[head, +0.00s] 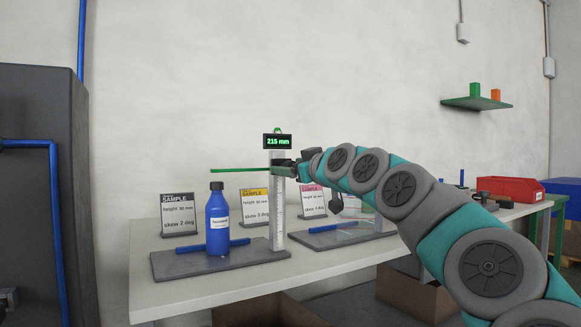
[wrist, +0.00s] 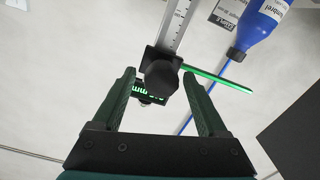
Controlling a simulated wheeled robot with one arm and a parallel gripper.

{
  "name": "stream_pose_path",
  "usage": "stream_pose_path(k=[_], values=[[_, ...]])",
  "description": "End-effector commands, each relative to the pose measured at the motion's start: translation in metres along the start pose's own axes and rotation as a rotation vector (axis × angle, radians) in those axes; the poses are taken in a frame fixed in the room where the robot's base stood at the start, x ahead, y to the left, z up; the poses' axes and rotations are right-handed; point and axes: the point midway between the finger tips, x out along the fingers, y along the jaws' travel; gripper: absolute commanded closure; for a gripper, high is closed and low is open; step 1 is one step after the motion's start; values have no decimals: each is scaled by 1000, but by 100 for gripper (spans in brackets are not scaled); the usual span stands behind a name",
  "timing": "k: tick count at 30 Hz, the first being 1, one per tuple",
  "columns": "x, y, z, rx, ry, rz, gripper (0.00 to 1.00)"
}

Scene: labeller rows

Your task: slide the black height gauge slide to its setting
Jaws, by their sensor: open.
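The height gauge is an upright pale scale post (head: 278,215) on a dark base plate. Its black slide (head: 281,171) sits high on the post, just under a display (head: 278,141) that reads 215 mm in green. A green lamp shows on top of the display. A thin green arm (head: 238,170) reaches left from the slide. My gripper (head: 294,169) is at the slide from the right. In the wrist view my gripper (wrist: 160,78) is open, with the slide's black knob (wrist: 164,80) between its fingertips and visible gaps at the sides.
A blue bottle (head: 217,225) stands on the base plate (head: 170,264) below the green arm, beside a blue bar. Three sample cards (head: 179,214) stand along the wall. A second base plate (head: 335,238) lies to the right. A red bin (head: 510,189) is farther right.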

Motion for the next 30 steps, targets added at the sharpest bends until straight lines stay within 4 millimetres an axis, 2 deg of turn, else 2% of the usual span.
stream_pose_path(k=[12, 18, 30], values=[[-51, 2, 0, 0, 4, 3, 24], [-69, 0, 0, 0, 1, 1, 24], [-76, 0, -1, 0, 1, 1, 24]])
